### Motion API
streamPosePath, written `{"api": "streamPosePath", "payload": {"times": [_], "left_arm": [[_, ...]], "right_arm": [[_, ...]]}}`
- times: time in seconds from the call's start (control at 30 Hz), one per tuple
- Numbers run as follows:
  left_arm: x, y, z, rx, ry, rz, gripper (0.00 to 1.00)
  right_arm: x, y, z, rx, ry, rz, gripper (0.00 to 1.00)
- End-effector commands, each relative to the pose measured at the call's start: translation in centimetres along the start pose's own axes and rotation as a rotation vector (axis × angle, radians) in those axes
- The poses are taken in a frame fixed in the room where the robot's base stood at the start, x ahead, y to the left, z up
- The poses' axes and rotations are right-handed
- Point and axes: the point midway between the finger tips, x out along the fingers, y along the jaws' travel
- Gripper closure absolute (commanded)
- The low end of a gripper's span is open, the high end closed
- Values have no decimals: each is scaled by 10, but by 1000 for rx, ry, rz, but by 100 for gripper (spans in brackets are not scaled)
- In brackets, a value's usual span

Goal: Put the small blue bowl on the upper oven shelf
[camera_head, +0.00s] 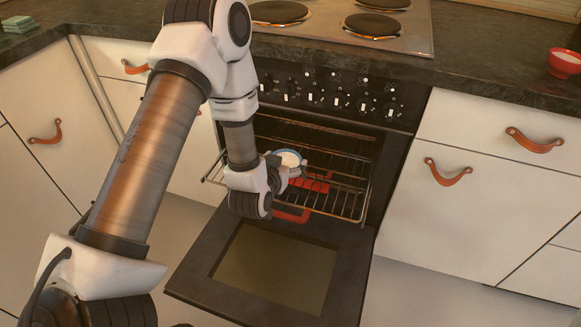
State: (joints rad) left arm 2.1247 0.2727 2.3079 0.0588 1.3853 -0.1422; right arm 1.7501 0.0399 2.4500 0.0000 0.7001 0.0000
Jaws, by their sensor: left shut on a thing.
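The small blue bowl (290,157), with a pale inside, shows at the front of the open oven, partly hidden by my left gripper (287,178). The gripper is shut on the bowl's near side, and its fingers are mostly hidden by its own wrist. The bowl is over the wire shelf (345,203) that sticks out of the oven; I cannot tell whether it touches it. Further wire rack bars (335,152) show higher inside the oven. My right gripper is not in view.
The oven door (205,275) is folded down in front. A red object (314,184) shows at the wire shelf beside my gripper. The stove top (330,30) and dark counter are above. A red bowl (564,68) stands at the far right. Cabinets with leather pulls flank the oven.

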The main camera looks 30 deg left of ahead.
Motion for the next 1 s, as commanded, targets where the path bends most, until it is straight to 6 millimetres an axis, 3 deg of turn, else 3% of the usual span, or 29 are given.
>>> {"api": "streamPosePath", "payload": {"times": [0.3,0.7,0.73,0.77,1.0], "left_arm": [[14,-1,32,0,0,-2,56],[16,-1,35,-2,2,-2,56],[15,-1,35,-2,1,-2,7],[15,-1,34,-2,1,-2,0],[15,-1,34,-2,1,-2,0]], "right_arm": [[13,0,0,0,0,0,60],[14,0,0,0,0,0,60],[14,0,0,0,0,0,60],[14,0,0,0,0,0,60],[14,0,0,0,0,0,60]]}}
